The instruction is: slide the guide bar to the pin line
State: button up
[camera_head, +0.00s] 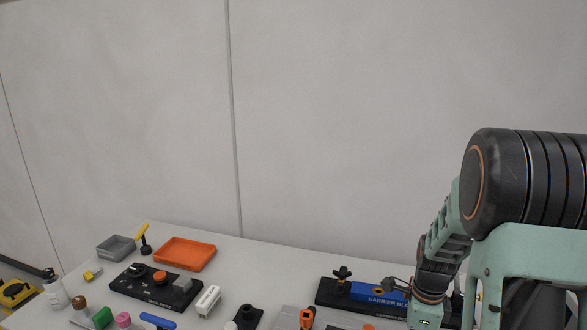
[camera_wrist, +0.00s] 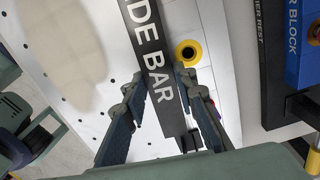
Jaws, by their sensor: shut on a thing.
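The guide bar (camera_wrist: 153,50) is a long dark bar with white lettering in the wrist view. It runs from the top edge down between my fingers, over a pale plate (camera_wrist: 85,45) with small dark holes. My gripper (camera_wrist: 158,86) is shut on the guide bar, one finger on each long side. The far end of the bar lies outside the view. No pin line can be made out for certain; rows of dark dots show on the plate left of the bar. In the head view my wrist is at the lower right, and the fingers and bar are not visible.
A yellow ring with a dark centre (camera_wrist: 188,53) sits close to the bar's right side. The blue carrier block (camera_head: 378,293) lies on a black base beside my arm. An orange tray (camera_head: 185,254), a grey bin (camera_head: 116,248) and a black fixture (camera_head: 155,287) stand left.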

jog(key=shift+n, duration=0.5)
jog(key=shift+w+a, duration=0.15)
jog(key=shift+w+a, duration=0.3)
jog(key=o, duration=1)
jog(key=shift+c, duration=0.2)
